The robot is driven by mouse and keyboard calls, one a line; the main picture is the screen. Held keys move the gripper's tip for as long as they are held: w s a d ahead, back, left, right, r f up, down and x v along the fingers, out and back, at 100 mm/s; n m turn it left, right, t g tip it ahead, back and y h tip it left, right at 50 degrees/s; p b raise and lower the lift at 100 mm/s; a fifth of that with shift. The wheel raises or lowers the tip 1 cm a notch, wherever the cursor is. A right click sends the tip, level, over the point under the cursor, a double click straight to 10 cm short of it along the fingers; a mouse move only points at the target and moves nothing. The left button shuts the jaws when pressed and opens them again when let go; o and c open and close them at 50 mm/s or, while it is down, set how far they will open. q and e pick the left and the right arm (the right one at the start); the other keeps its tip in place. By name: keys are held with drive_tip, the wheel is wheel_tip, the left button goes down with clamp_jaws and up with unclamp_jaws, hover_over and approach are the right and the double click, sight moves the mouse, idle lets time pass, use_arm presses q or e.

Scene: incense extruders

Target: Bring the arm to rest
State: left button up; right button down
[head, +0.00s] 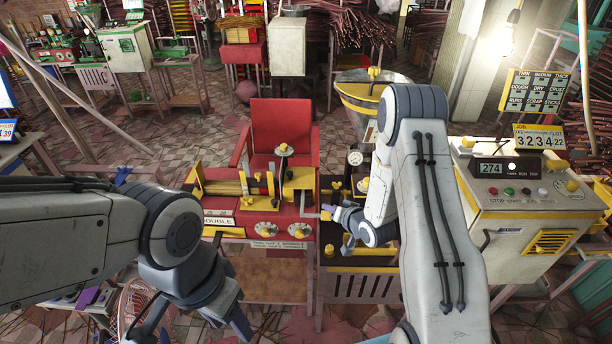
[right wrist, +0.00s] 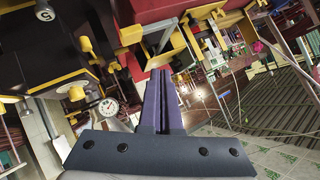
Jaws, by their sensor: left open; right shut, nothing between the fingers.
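My right arm reaches forward in the head view, bent down at the wrist. My right gripper (head: 328,212) is at the right end of the red machine (head: 262,222), close to its crank handle. In the right wrist view its fingers (right wrist: 163,76) are pressed together with nothing between them. Whether the fingertips touch the machine, I cannot tell. My left gripper (head: 190,325) hangs low at the lower left of the head view, pointing down in front of the red machine. Its fingers are apart and empty.
A grey control box (head: 530,215) stands right of my right arm. A yellow-rimmed hopper (head: 350,92) and a round gauge (head: 355,158) are behind the arm. A red chair-like frame (head: 282,125) stands behind the machine. Tiled floor (head: 330,130) is open farther back.

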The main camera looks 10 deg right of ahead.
drive_tip(key=s+a+r+n+g+h+b, duration=0.1)
drive_tip(key=s+a+r+n+g+b, duration=0.2)
drive_tip(key=s+a, duration=0.35)
drive_tip(key=s+a+r+n+g+b, duration=0.1)
drive_tip(key=s+a+r+n+g, duration=0.2)
drive_tip(key=s+a+r, duration=0.35)
drive_tip(key=s+a+r+n+g+b, duration=0.1)
drive_tip(key=s+a+r+n+g, duration=0.1)
drive_tip(key=s, duration=0.9)
drive_tip(key=s+a+r+n+g+b, duration=0.1)
drive_tip(key=s+a+n+g, duration=0.1)
drive_tip(key=s, duration=0.9)
drive_tip(key=shift+a+r+n+g+h+b, duration=0.3)
drive_tip(key=shift+a+r+n+g+b, duration=0.1)
drive_tip(key=shift+n+g, duration=0.35)
